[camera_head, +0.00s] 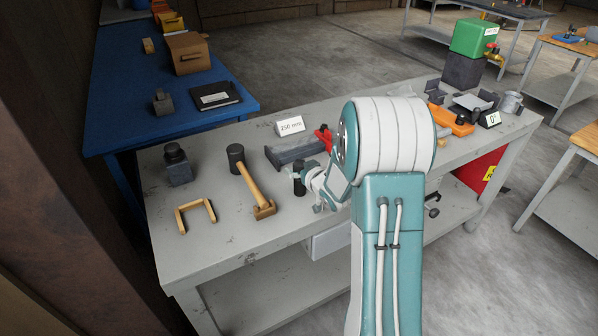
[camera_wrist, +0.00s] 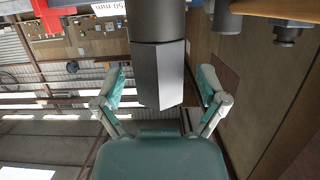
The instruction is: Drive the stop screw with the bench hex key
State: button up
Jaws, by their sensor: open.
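My gripper (camera_head: 318,187) is over the front middle of the grey bench, partly hidden by my arm. In the wrist view my gripper (camera_wrist: 160,76) has its two fingers spread apart. A dark grey piece with a round upper part and a flat-faceted end (camera_wrist: 158,58) stands between them, with a gap on each side. It looks like the hex key, but I cannot be sure. In the head view a short dark cylinder (camera_head: 299,179) shows just left of the gripper. A grey block fixture (camera_head: 291,152) lies behind it. I cannot make out the stop screw.
A "250 mm" sign (camera_head: 290,126) stands behind the fixture, with a red part (camera_head: 323,137) beside it. A mallet (camera_head: 249,180), a wooden bracket (camera_head: 194,215) and a dark capped block (camera_head: 177,165) lie to the left. An orange tool (camera_head: 450,121) lies beyond my arm.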

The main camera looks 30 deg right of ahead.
jog(key=shift+d, duration=0.3)
jog(key=c, duration=0.4)
jog(key=shift+a, duration=0.45)
grip_shut()
jog(key=shift+d+r, duration=0.25)
jog(key=shift+r, duration=0.25)
notch_tip(320, 180, up, 9)
